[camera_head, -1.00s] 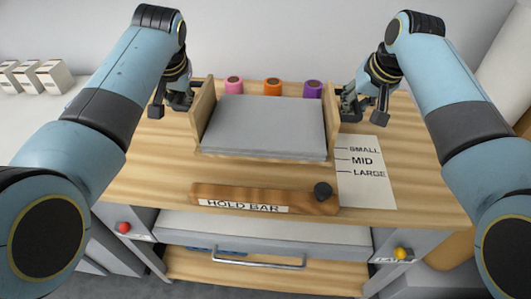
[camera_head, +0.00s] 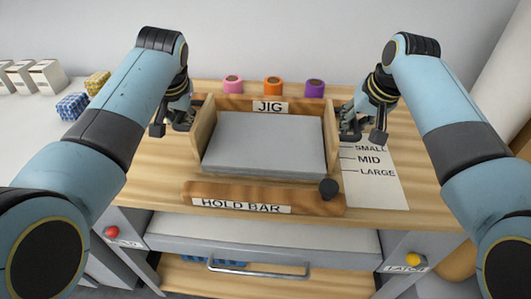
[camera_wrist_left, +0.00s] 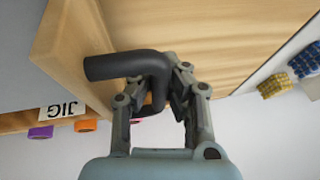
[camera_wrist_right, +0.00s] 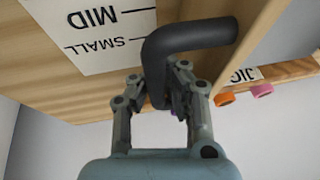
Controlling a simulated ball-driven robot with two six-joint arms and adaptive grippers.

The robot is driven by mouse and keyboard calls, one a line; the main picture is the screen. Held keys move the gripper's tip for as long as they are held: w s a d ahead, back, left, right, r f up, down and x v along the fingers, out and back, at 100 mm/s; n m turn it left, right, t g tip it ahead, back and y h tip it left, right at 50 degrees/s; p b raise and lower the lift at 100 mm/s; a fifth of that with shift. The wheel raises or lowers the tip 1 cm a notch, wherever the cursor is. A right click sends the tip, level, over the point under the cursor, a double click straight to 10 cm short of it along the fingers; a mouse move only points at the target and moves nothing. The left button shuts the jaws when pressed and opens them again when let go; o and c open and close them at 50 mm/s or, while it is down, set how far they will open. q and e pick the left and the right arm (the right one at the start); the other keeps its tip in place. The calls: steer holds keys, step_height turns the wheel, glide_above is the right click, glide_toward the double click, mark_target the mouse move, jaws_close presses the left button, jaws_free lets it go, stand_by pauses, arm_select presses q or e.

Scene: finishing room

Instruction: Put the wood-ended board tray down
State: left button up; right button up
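The wood-ended board tray carries a flat grey board (camera_head: 265,145) between two upright wooden ends, the left end (camera_head: 203,130) and the right end (camera_head: 331,130). It sits level in front of the wooden strip labelled JIG (camera_head: 270,106), at or very near the tabletop; I cannot tell if it touches. My left gripper (camera_head: 182,118) is shut on the dark bent handle (camera_wrist_left: 125,65) of the left end. My right gripper (camera_head: 352,128) is shut on the matching handle (camera_wrist_right: 190,38) of the right end. The wrist views show each handle between the fingers.
A wooden hold bar (camera_head: 255,200) with a black knob (camera_head: 328,189) lies in front of the tray. A size sheet (camera_head: 375,180) is at right. Pink, orange and purple rolls (camera_head: 273,86) stand behind. Blue and yellow blocks (camera_head: 72,106) are at far left.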

arm_select(q)
steer(key=o, duration=0.5)
steer(key=shift+r, duration=0.2)
arm_select(e)
steer(key=o, duration=0.5)
steer(key=shift+r, duration=0.2)
arm_select(q)
steer(key=v, duration=0.6)
steer(key=shift+s+d+r, duration=0.1)
steer(key=shift+r, duration=0.25)
steer(key=shift+s+r, duration=0.15)
steer(key=shift+r, duration=0.1)
arm_select(e)
steer(key=v, duration=1.2)
steer(key=shift+s+d+f, duration=0.1)
